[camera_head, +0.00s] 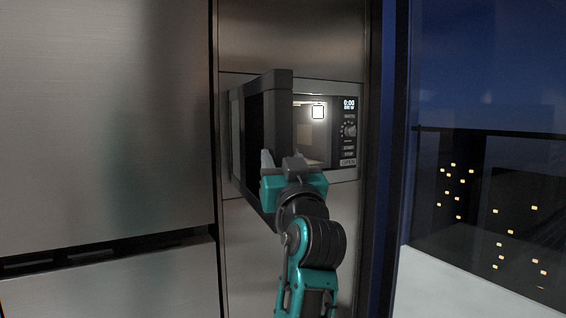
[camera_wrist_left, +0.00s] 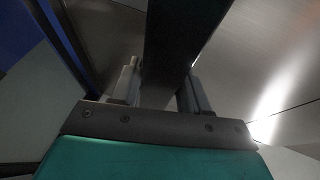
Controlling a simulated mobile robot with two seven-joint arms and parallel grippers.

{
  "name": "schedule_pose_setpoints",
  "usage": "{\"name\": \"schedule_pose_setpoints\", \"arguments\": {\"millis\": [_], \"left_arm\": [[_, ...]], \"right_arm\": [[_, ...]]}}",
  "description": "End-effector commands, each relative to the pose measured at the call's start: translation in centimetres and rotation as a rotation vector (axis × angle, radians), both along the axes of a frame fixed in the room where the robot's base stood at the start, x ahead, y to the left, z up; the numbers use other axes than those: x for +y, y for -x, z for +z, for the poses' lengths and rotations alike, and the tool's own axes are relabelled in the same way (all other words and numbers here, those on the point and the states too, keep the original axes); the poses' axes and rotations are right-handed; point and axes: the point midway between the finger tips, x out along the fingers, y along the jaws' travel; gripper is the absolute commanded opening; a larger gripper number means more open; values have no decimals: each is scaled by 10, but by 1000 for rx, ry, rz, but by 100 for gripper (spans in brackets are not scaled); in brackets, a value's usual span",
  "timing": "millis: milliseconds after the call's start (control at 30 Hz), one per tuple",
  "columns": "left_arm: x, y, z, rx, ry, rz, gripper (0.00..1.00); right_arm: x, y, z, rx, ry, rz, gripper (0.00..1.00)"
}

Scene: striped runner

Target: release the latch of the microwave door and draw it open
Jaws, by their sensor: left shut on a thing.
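The microwave (camera_head: 347,150) is built into a tall metal cabinet, with a lit display and knob on its right. Its dark door (camera_head: 282,115) stands swung out from the left side, well open, and part of the lit interior (camera_head: 311,137) shows. My left gripper (camera_head: 281,162) is at the lower part of the door's free edge, shut on the door. In the left wrist view the dark door (camera_wrist_left: 182,40) runs between the two fingers (camera_wrist_left: 163,88). The fingers' contact and the latch are hidden from the head view. My right gripper is not in view.
A large metal fridge-like front (camera_head: 105,120) fills the left, with a dark gap beneath its upper panel. A dark frame (camera_head: 385,150) and a window (camera_head: 490,150) onto a night scene stand on the right. Free room lies in front of the cabinet.

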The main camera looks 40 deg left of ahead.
Motion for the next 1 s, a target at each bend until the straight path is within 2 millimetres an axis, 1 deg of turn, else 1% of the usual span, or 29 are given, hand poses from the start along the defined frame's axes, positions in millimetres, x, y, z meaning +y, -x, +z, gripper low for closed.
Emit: {"name": "schedule_pose_setpoints", "arguments": {"millis": [33,633,667,1000], "left_arm": [[1,0,2,-5,-2,-1,0],[1,-1,2,-4,-2,-4,0],[1,-1,2,-4,-2,-4,47],[1,-1,1,-1,-1,-2,80]], "right_arm": [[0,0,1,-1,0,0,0],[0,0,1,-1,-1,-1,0],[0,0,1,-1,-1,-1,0],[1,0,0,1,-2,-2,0]]}}
